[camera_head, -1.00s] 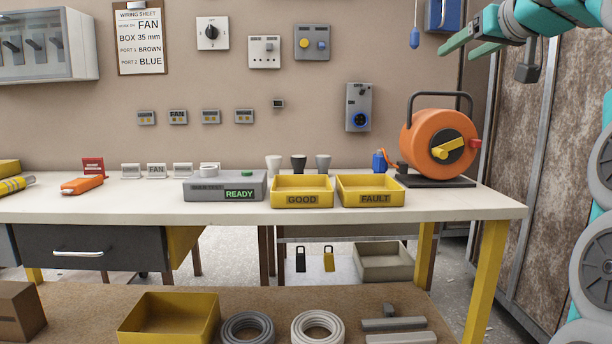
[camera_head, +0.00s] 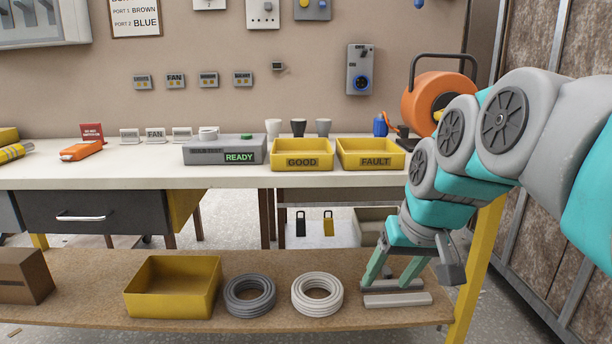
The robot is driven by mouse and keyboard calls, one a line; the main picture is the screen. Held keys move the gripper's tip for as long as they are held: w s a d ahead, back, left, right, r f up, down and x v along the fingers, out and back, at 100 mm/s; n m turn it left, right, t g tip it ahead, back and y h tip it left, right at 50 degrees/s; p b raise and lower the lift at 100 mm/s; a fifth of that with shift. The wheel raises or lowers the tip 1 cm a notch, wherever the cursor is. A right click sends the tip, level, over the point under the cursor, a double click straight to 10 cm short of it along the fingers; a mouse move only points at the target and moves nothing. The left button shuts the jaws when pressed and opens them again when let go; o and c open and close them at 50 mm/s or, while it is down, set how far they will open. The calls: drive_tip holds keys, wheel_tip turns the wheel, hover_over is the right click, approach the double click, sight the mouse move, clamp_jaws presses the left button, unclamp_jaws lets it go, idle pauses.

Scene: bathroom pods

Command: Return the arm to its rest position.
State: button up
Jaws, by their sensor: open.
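My arm reaches in from the right edge and folds downward in front of the bench's right end. My gripper (camera_head: 391,286) points down, its two green fingers apart. It is open, and nothing shows between the fingers. The fingertips appear in front of the grey trunking pieces (camera_head: 397,300) on the lower shelf. I cannot tell whether they touch them. The arm hides part of the orange cable reel (camera_head: 425,98) and the bench's right corner.
The bench top (camera_head: 110,174) carries a grey tester (camera_head: 205,152) reading READY, a yellow GOOD tray (camera_head: 302,163) and a yellow FAULT tray (camera_head: 371,163). The lower shelf (camera_head: 90,290) holds a yellow bin (camera_head: 172,310), a grey coil (camera_head: 249,297) and a white coil (camera_head: 317,296).

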drive_tip(key=s+f+g+h, duration=0.1)
drive_tip(key=s+f+g, duration=0.2)
drive_tip(key=s+f, duration=0.6)
drive_tip(key=s+d+f+g, duration=0.1)
drive_tip(key=s+f+g, duration=0.1)
drive_tip(key=s+f, duration=0.7)
drive_tip(key=s, duration=0.5)
drive_tip(key=shift+s+d+f+m+g+h, duration=0.2)
drive_tip(key=shift+d+m+g+h, duration=0.1)
drive_tip(key=shift+g+h, duration=0.1)
drive_tip(key=shift+c, duration=0.3)
